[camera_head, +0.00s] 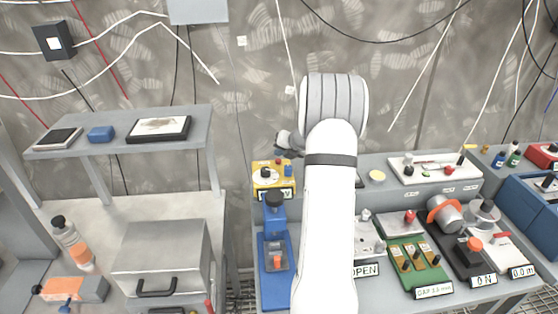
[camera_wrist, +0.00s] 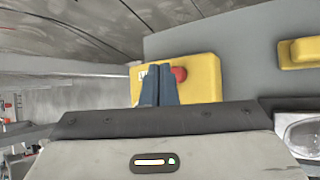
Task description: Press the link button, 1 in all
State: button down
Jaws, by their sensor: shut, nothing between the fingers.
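A yellow box (camera_head: 260,181) stands on the bench just left of my white arm in the head view. It carries a red button and a dark round part on top. In the wrist view the yellow box (camera_wrist: 203,82) lies straight ahead, with a red button (camera_wrist: 179,74) on it. My gripper (camera_wrist: 159,72) is shut and empty, its dark fingers in front of the box and just left of the red button. A white label behind the fingers is mostly hidden. In the head view my gripper (camera_head: 283,150) is small and partly hidden, above the box. I cannot tell whether it touches.
A blue device (camera_head: 274,225) stands in front of the yellow box. Right of my arm are a green board (camera_head: 407,278), an orange-ringed cylinder (camera_head: 446,214) and a white panel (camera_head: 420,180). A shelf (camera_head: 90,135) and a metal box (camera_head: 160,257) are at left.

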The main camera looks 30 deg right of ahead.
dwell(0.7)
jog(key=shift+w+f, duration=0.1)
jog(key=shift+f, duration=0.35)
jog(key=shift+f+b, duration=0.35)
jog(key=shift+f, duration=0.15)
dwell(0.4)
dwell(0.4)
jog(key=shift+r+p, duration=0.95)
jog(key=shift+p, duration=0.05)
notch_tip(320, 180, up, 5)
jog(key=p, duration=0.5)
dwell(0.5)
